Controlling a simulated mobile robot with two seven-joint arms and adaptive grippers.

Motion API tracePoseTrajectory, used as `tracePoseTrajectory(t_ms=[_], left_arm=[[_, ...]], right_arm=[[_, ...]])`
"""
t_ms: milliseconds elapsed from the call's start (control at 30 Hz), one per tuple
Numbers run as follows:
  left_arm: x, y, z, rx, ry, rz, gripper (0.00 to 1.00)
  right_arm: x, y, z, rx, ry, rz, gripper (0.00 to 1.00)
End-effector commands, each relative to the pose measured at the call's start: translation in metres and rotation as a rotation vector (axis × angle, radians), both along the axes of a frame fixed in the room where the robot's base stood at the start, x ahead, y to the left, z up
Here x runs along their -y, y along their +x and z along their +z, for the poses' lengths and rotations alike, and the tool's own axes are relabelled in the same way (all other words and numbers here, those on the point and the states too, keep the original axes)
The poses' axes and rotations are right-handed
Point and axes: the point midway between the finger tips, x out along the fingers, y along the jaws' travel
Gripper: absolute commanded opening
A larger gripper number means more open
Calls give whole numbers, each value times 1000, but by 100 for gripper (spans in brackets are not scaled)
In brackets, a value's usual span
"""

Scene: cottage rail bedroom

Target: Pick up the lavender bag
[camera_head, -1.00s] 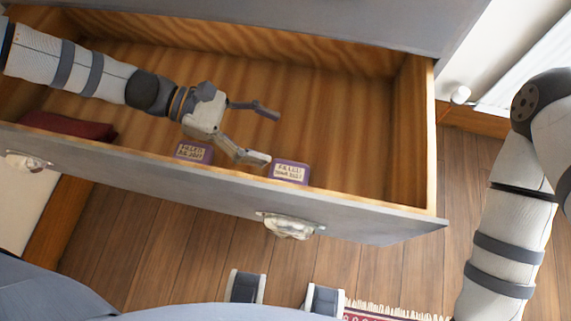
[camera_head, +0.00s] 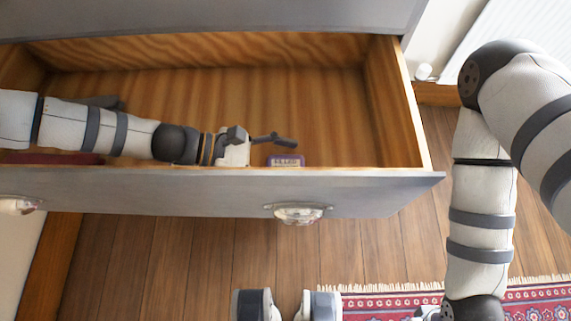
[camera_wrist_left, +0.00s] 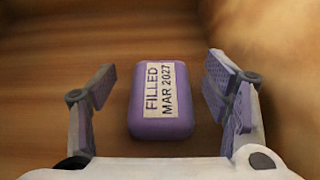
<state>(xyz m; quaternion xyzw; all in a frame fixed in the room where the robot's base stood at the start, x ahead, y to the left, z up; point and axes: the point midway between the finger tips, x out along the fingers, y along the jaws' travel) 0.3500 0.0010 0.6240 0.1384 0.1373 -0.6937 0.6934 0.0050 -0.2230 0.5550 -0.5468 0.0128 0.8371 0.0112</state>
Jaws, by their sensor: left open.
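The lavender bag (camera_head: 285,160) is a small purple rounded block in the open drawer, close behind its front panel. In the left wrist view the bag (camera_wrist_left: 180,118) shows a pale label reading "FILLED MAR 2027". My left gripper (camera_head: 272,142) is low inside the drawer, open and empty. In the wrist view its fingers (camera_wrist_left: 163,75) stand on either side of the bag, with a gap on both sides. In the head view the front panel hides the bag's lower part and one finger is hard to see. Of my right gripper, only a bit (camera_head: 428,313) shows at the bottom edge.
The drawer's grey front panel (camera_head: 200,190) rises in front of the bag. A dark red item (camera_head: 50,158) lies at the drawer's left, partly under my arm. The drawer floor (camera_head: 340,125) to the right is clear. A patterned rug (camera_head: 540,298) lies on the wooden floor.

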Motion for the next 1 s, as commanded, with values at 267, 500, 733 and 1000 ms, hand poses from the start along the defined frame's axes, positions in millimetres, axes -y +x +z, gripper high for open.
tracePoseTrajectory(t_ms=[267,500,733,1000], left_arm=[[9,0,-5,-1,1,1,70],[9,0,-5,-1,1,1,27],[9,0,-5,-1,1,1,27],[9,2,45,9,-1,0,27]], right_arm=[[0,-1,-1,-2,0,0,100],[0,-1,-1,-2,0,0,100],[0,-1,-1,-2,0,0,100],[0,8,10,27,0,-1,100]])
